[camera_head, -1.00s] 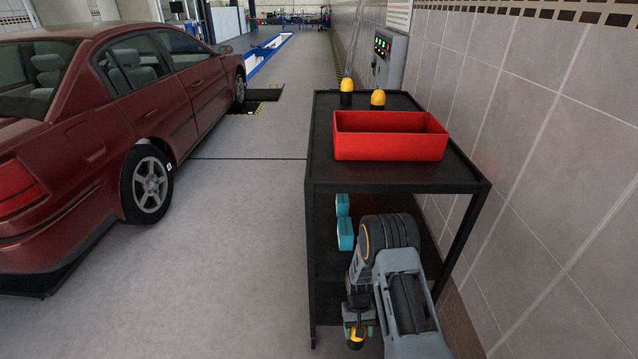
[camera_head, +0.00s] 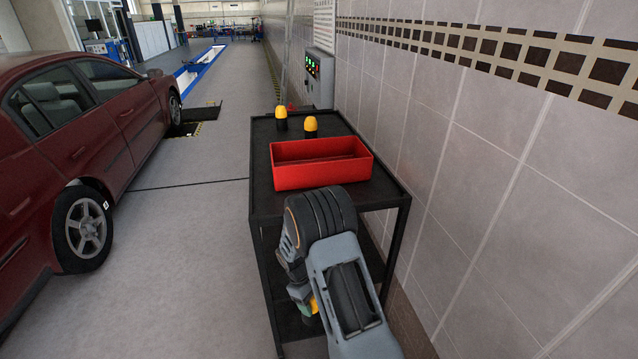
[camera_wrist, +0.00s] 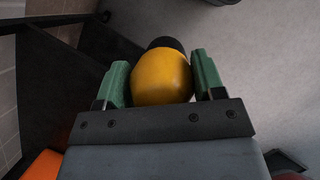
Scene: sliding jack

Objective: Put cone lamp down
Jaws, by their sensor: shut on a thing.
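My gripper (camera_wrist: 160,85) is shut on a cone lamp (camera_wrist: 161,77) with a yellow dome and a dark base, held between two green fingers in the wrist view. In the head view the held lamp (camera_head: 314,305) shows only as a small yellow patch, mostly hidden by my arm, at the cart's front left side below its top. Two more yellow lamps stand upright on the far part of the black cart's top (camera_head: 259,185): a left one (camera_head: 282,117) and a right one (camera_head: 311,126).
A red open tray (camera_head: 322,178) sits on the cart top, in front of the standing lamps. A tiled wall (camera_head: 480,200) runs along the right. A dark red car (camera_head: 110,125) is at the left, with clear floor (camera_head: 175,250) between it and the cart.

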